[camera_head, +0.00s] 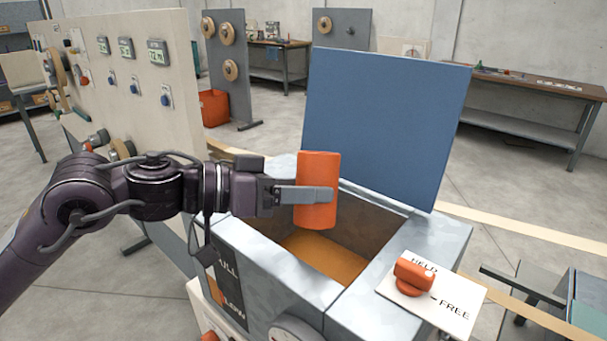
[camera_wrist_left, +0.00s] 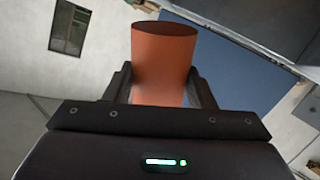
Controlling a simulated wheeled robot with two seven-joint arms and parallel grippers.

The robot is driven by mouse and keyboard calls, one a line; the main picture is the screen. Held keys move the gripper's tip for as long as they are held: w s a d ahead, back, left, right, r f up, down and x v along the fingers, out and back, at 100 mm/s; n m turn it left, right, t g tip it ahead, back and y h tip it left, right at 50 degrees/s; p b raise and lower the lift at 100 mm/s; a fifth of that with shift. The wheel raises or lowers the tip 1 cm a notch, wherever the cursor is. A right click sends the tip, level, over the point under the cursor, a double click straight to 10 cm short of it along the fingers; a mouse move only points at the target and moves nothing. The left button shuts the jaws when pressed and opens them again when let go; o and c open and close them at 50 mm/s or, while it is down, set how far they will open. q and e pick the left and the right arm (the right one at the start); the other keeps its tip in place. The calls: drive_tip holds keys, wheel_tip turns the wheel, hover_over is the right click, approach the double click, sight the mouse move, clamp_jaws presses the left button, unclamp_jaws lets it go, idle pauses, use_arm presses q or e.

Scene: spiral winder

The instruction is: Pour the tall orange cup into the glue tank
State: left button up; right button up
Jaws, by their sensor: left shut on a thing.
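The tall orange cup (camera_head: 318,165) is held by my left gripper (camera_head: 305,194) above the open glue tank (camera_head: 420,238). The cup is close to upright, with a slight tilt in the head view. In the left wrist view the cup (camera_wrist_left: 163,62) stands between the two fingers of my left gripper (camera_wrist_left: 163,90), its rim at the top. What is in the cup is hidden. The tank holds an orange-brown layer (camera_head: 325,255) at its bottom. Its blue lid (camera_head: 385,125) stands open at the back. My right gripper is not in view.
An orange knob (camera_head: 413,272) sits on a plate marked HELD and FREE (camera_head: 450,308) on the tank's front right corner. A panel with gauges and switches (camera_head: 125,75) stands at the left. Workbenches (camera_head: 530,95) are far behind.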

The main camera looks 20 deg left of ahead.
use_arm(q)
drive_tip(key=shift+s+r+n+g+p, duration=0.2)
drive_tip(key=shift+n+g+p, duration=0.3)
drive_tip(key=shift+p, duration=0.8)
drive_tip(key=shift+s+r+n+g+p, duration=0.1)
drive_tip(key=shift+r+n+g+p, duration=0.35)
drive_tip(key=shift+p, duration=0.85)
drive_tip(key=n+g+p, duration=0.1)
drive_tip(key=p, duration=0.3)
drive_tip(key=n+g+p, duration=0.1)
drive_tip(key=n+p, duration=0.1)
drive_tip(key=p, duration=0.2)
drive_tip(key=shift+w+f+y, duration=0.2)
drive_tip(key=shift+f+y, duration=0.1)
drive_tip(key=shift+f, duration=0.1)
drive_tip(key=n+g+p, duration=0.1)
drive_tip(key=p, duration=0.3)
drive_tip(key=w+f+n+g+p, duration=0.1)
drive_tip(key=p, duration=0.4)
drive_tip(key=g+p, duration=0.1)
drive_tip(key=p, duration=0.1)
drive_tip(key=n+p, duration=0.1)
drive_tip(key=p, duration=0.1)
drive_tip(key=shift+w+a+g, duration=0.15)
drive_tip(key=shift+w+g, duration=0.2)
drive_tip(key=shift+w+n+p, duration=0.1)
drive_tip(key=shift+n+p, duration=0.25)
drive_tip(key=shift+p, duration=0.25)
